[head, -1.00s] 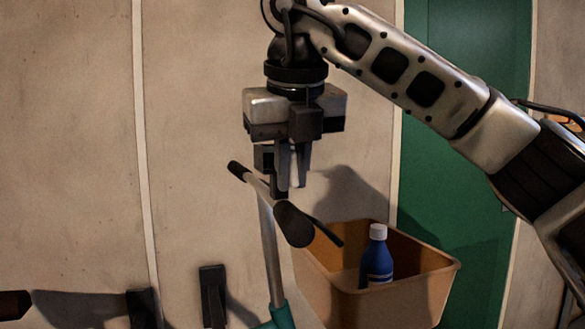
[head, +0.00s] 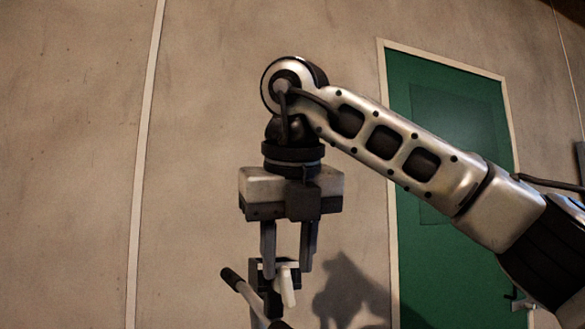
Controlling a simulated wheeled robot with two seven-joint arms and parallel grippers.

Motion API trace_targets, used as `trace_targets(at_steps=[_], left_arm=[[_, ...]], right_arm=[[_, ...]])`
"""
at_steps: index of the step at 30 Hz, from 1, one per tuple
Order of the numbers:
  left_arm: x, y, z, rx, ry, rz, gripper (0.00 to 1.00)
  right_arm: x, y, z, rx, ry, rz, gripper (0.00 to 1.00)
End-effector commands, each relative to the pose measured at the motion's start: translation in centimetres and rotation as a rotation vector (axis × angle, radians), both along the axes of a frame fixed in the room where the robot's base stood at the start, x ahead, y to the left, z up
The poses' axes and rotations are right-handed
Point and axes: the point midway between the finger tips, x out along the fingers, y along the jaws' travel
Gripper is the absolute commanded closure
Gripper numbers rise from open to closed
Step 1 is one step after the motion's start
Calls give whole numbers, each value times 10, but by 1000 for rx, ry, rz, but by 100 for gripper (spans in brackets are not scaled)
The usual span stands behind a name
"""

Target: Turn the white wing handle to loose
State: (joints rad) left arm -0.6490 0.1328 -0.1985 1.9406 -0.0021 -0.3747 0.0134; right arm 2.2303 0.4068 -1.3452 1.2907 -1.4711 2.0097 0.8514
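The white wing handle (head: 288,287) hangs at the lower middle of the head view, on a dark clamp block (head: 262,271) at the top of a post. A bar with a dark grip (head: 231,276) runs past it, and the lower part is cut off by the picture's bottom edge. My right gripper (head: 287,268) points straight down just above the handle. Its two fingers are spread apart with a clear gap, and the handle's upper end shows between or just below their tips. I cannot tell whether they touch it. My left gripper is out of view.
A plain beige wall (head: 70,150) with a pale vertical strip stands behind. A green door (head: 450,100) in a light frame is at the right, partly behind my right arm. The space left of the gripper looks clear.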

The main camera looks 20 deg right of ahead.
Motion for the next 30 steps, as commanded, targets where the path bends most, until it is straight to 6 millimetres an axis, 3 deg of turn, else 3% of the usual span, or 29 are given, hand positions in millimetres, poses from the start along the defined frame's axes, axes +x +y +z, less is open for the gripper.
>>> trace_targets(at_steps=[1,6,12,18,30], left_arm=[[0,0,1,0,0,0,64],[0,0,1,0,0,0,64],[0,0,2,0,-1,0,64],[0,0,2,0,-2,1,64],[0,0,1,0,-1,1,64]], right_arm=[[-6,1,15,1,-8,-2,67],[-22,4,54,1,-8,-3,67],[-36,7,88,2,-7,-4,67],[-42,8,103,2,-5,-2,67],[-43,8,105,4,-4,0,67]])
